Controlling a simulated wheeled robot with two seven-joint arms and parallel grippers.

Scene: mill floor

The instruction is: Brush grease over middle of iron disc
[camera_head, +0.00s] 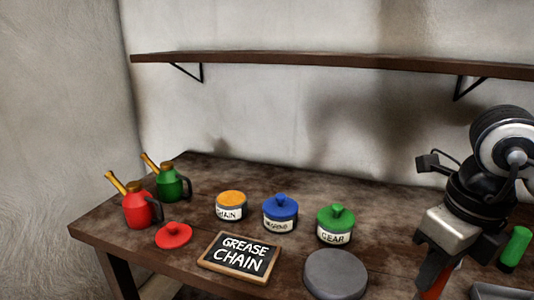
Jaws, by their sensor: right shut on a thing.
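The grey iron disc (335,276) lies flat near the front of the bench, and its top looks bare. My right gripper (434,256) is to the right of the disc, pointing down, shut on a red-orange handle (433,273), probably a brush; its lower end is out of the picture. The CHAIN jar (230,212) stands uncovered with orange-yellow grease showing. A red lid (173,235) lies on the bench to its left. The blue-lidded jar (280,216) and the green-lidded GEAR jar (335,228) are closed. My left gripper is not in view.
A chalkboard sign (240,257) reading GREASE CHAIN lies left of the disc. Red (138,209) and green (172,186) oil cans stand at the left. A green cylinder (516,246) and a grey tray (498,292) are at the right. A shelf (330,63) runs above.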

